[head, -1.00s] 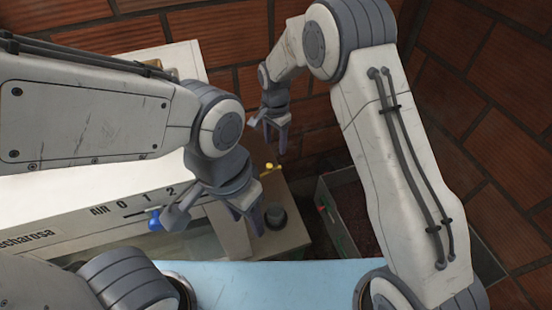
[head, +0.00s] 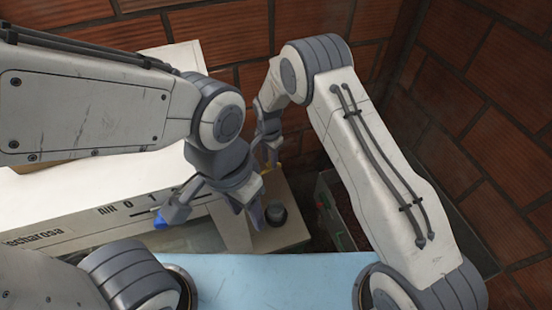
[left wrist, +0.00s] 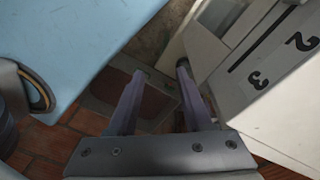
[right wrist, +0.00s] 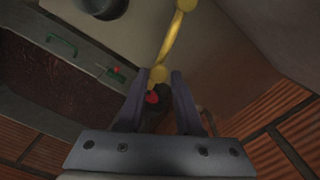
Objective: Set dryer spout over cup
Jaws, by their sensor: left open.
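A yellow rod with ball ends (right wrist: 172,40), seemingly the dryer spout's handle, shows in the right wrist view. Its near ball lies between the fingertips of my right gripper (right wrist: 156,78), with gaps on both sides. A red piece sits just below that ball. In the head view my right gripper (head: 268,150) is at the yellow part and largely hides it. The dark grey cup (head: 276,211) stands upright on a beige box top; its dark round shape also shows in the right wrist view (right wrist: 102,5). My left gripper (head: 212,205) is open and empty, left of the cup.
A dark bin (head: 335,210) with green handles is right of the box. Brick walls close the back and right.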

